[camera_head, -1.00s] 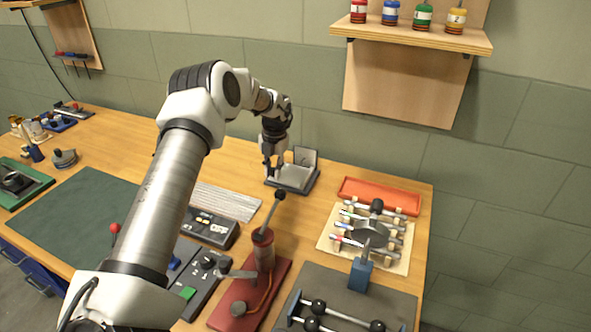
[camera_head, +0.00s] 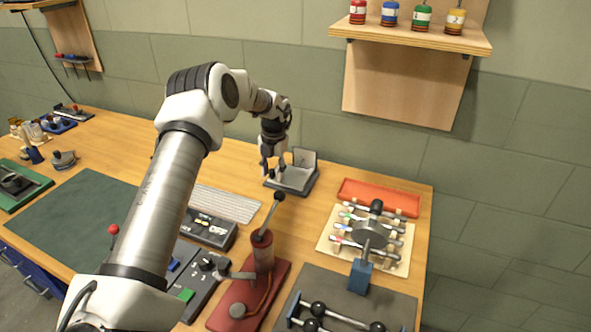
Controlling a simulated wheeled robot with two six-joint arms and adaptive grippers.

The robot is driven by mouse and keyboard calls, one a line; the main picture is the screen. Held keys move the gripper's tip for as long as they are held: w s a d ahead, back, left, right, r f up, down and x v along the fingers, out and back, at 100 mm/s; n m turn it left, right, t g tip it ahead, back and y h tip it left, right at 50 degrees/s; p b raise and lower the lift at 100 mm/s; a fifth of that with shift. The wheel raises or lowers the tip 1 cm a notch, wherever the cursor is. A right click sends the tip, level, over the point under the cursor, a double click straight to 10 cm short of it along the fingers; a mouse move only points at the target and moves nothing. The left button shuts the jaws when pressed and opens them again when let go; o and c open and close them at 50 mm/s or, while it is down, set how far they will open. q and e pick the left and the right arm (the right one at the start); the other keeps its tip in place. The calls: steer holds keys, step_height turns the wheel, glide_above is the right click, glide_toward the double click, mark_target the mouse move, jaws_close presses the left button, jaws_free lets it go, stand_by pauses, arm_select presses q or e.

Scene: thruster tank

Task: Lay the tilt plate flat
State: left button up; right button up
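A small grey unit with a dark base (camera_head: 296,188) stands at the back of the bench, in the middle of the view. A light grey plate (camera_head: 305,158) stands raised at its back edge; it looks like the tilt plate. My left gripper (camera_head: 272,176) points down at the unit's left side, to the left of the raised plate. Its two fingers look apart with nothing between them. I cannot tell whether a fingertip touches the unit. My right gripper is not in view.
A red hand pump (camera_head: 262,250) with an upright lever stands in front of the unit. To the right are an orange tray (camera_head: 379,197) and a tool board (camera_head: 335,252). A keyboard (camera_head: 225,203) lies left. A shelf (camera_head: 411,37) with several small jars hangs above.

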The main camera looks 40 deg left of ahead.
arm_select(q)
steer(key=shift+r+p, duration=1.35)
steer(key=shift+r, duration=2.15)
